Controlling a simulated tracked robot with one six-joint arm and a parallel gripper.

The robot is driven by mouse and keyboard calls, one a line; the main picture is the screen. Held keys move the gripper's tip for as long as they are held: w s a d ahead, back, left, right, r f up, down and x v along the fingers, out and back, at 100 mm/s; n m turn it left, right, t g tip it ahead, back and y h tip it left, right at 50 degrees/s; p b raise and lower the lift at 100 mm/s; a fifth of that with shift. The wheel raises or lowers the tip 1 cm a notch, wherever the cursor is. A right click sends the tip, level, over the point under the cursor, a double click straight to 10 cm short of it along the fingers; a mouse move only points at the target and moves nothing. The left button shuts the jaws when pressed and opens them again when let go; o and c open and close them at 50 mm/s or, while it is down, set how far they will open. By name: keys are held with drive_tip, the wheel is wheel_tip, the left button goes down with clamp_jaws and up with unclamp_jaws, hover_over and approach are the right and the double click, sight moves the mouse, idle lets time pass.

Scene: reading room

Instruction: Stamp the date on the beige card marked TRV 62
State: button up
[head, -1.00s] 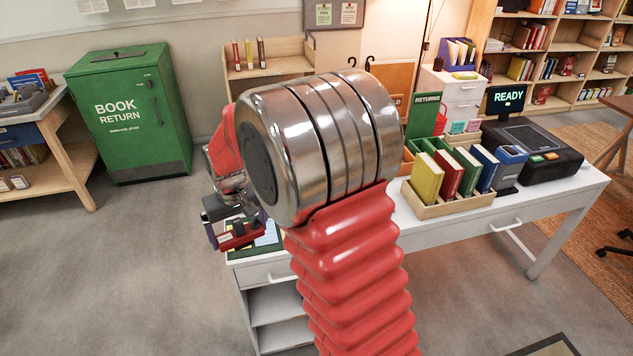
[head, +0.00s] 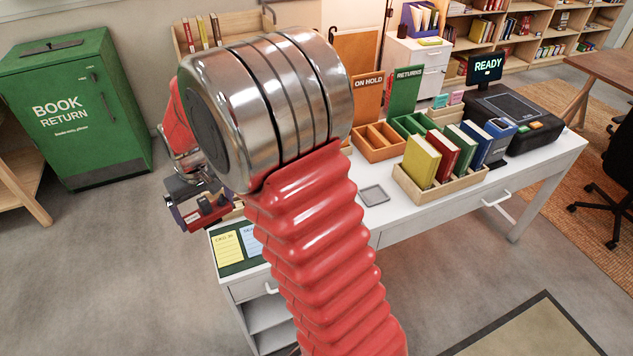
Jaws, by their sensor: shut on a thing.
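My gripper (head: 188,196) hangs at the left end of the white desk, beyond my arm's wrist. It is shut on a small red and dark object (head: 209,214) that looks like the date stamp, held above the desk's left end. Below it, a yellow card (head: 229,252) and a pale blue card (head: 251,240) lie on a dark green mat (head: 238,268). The yellow card's print is too small to read surely. My arm hides the mat's right side, and I see no beige card marked TRV 62.
On the white desk (head: 400,224) stand a small grey tray (head: 373,195), a wooden holder with coloured books (head: 428,193), an orange ON HOLD sorter (head: 372,151), a green RETURNS sorter (head: 411,124) and a black machine (head: 515,115) with a READY screen (head: 487,68). A green book return bin (head: 75,115) stands left.

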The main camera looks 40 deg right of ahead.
drive_tip(key=shift+w+a, duration=0.1)
drive_tip(key=shift+a, duration=0.1)
drive_tip(key=s+d+f, duration=0.1)
drive_tip(key=s+d, duration=0.2)
drive_tip(key=d, duration=0.7)
drive_tip(key=s+d+f+m, duration=0.1)
drive_tip(key=s+d, duration=0.3)
drive_tip(key=d, duration=0.7)
drive_tip(key=s+d+f, duration=0.2)
drive_tip(key=s+d, duration=0.1)
drive_tip(key=d, duration=0.7)
drive_tip(key=shift+s+d+m, duration=0.25)
drive_tip(key=shift+m, duration=0.15)
drive_tip(key=shift+f, duration=0.15)
drive_tip(key=shift+f, duration=2.85)
drive_tip(key=shift+f, duration=0.55)
